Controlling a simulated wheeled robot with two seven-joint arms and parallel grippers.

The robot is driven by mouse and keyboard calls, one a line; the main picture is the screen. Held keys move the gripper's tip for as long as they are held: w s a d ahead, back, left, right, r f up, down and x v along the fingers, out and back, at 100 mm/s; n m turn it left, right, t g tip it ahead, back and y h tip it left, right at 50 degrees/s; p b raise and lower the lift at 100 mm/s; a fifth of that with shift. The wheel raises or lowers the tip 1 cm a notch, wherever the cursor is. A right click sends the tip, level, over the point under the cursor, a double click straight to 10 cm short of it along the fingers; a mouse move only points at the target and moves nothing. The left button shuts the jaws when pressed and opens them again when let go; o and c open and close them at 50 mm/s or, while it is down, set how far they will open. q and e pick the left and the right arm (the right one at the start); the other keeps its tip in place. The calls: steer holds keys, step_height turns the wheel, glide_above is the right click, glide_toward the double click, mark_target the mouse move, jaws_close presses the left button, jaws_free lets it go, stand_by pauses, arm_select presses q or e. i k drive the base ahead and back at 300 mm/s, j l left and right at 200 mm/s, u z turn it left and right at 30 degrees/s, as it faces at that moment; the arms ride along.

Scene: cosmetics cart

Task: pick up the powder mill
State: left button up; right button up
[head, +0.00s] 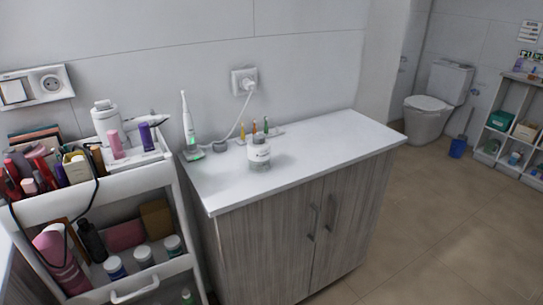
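A small white container (259,152) with a dark label and a greyish lower part stands upright on the white counter top, left of the counter's middle. It looks like the powder mill, though it is too small to be certain. Nothing touches it from above. Neither of my grippers is in the head view.
The counter top (330,140) is clear to the right. An electric toothbrush (188,122) on its charger stands at the back left; small colored brush heads (254,128) stand behind the container. A crowded white cart (130,187) stands left. A toilet (437,103) is far right.

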mark_target(259, 156)
steer(key=i+l+u, duration=0.2)
steer(key=l, duration=0.35)
steer(key=i+l+u, duration=0.15)
steer(key=l, duration=0.4)
steer(key=i+l+u, duration=0.2)
steer(key=l, duration=0.45)
steer(key=i+l+u, duration=0.15)
steer(key=l, duration=0.45)
steer(key=i+l+u, duration=0.2)
steer(key=l, duration=0.45)
steer(key=l+u, duration=0.15)
steer(key=l, duration=0.5)
steer(key=i, duration=0.05)
